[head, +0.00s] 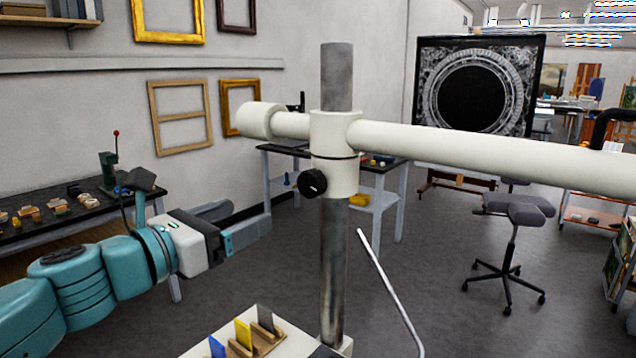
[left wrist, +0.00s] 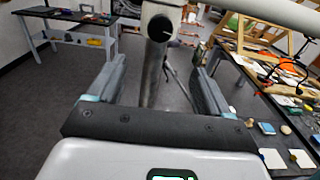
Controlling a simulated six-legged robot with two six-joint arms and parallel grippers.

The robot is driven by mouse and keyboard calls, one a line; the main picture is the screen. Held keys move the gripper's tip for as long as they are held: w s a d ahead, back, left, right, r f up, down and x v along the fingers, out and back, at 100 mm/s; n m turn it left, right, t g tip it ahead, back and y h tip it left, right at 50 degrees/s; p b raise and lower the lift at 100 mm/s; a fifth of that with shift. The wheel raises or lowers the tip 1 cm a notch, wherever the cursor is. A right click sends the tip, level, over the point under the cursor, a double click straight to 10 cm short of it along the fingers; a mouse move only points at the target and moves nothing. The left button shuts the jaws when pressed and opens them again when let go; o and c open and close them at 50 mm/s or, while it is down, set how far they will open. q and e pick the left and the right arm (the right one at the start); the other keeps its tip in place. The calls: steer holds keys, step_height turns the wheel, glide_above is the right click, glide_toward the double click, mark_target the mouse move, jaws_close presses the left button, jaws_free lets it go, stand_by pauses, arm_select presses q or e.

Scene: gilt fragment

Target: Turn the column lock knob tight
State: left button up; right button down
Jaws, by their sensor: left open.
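My left gripper (head: 243,222) is open and empty, left of the column and lower than the knob, apart from both. Its two grey fingers also show in the left wrist view (left wrist: 162,75). My right gripper is not in view.
A thick white horizontal arm (head: 480,153) runs right from the column top. A small stand with coloured cards (head: 243,335) sits by the column's foot. A thin pale bent rod (head: 389,290) is right of the column. A dark bench (head: 75,215) stands at left, a stool (head: 515,210) at right.

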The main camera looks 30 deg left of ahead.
mark_target(307, 187)
arm_select(q)
steer(key=w, duration=0.5)
steer(key=w+d, duration=0.1)
steer(key=w, duration=0.4)
steer(key=w+p, duration=0.1)
steer(key=w, duration=0.5)
steer(key=shift+d+r, duration=0.15)
steer(key=shift+r, duration=0.05)
steer(key=c, duration=1)
steer(key=shift+c, duration=0.2)
